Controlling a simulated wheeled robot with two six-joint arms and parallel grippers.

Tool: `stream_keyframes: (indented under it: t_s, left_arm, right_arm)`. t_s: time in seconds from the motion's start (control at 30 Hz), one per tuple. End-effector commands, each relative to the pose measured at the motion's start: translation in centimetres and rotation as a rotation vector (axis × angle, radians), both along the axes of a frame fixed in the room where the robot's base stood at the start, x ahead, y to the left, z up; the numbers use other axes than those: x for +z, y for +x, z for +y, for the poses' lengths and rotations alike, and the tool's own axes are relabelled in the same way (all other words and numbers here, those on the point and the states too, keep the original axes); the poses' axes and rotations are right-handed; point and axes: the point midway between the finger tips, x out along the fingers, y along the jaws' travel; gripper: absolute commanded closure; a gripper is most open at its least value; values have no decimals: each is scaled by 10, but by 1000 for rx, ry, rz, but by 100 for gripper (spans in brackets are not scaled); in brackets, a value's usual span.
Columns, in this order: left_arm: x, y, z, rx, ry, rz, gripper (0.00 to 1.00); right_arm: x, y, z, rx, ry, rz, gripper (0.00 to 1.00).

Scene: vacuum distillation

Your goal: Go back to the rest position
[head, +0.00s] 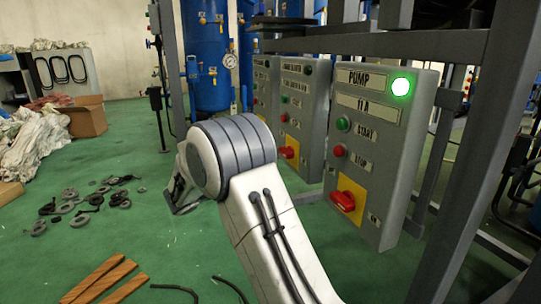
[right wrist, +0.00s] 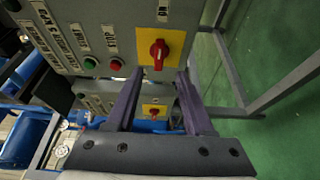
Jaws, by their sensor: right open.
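The pump control panel (head: 385,130) has a lit green lamp (head: 401,87), a green start button (head: 343,125), a red stop button (head: 339,150) and a red rotary switch (head: 343,201) on a yellow plate. My right arm rises from the bottom of the head view, and its gripper is mostly hidden behind the arm there. In the right wrist view my right gripper (right wrist: 158,76) is open and empty. Its two fingers point toward a panel with a red rotary switch (right wrist: 158,52) on a yellow plate. I cannot tell whether they touch it. My left gripper is not in view.
Two more grey panels (head: 300,110) stand left of the pump panel on a grey metal frame (head: 455,190). Blue tanks (head: 207,70) stand behind. Loose rings (head: 75,205), wooden strips (head: 105,280) and a cardboard box (head: 85,117) lie on the green floor, which is otherwise largely open at left.

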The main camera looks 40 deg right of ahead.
Motion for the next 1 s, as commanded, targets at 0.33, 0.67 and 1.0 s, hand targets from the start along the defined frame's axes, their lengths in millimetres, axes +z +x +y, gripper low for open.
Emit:
stream_keyframes:
  t_s: [0.33,0.67,1.0]
  left_arm:
    - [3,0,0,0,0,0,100]
    - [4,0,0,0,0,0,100]
    - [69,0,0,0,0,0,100]
  right_arm:
    - [0,-2,9,-1,-1,0,48]
    - [1,-2,9,-1,5,2,48]
    - [8,-99,109,47,514,261,48]
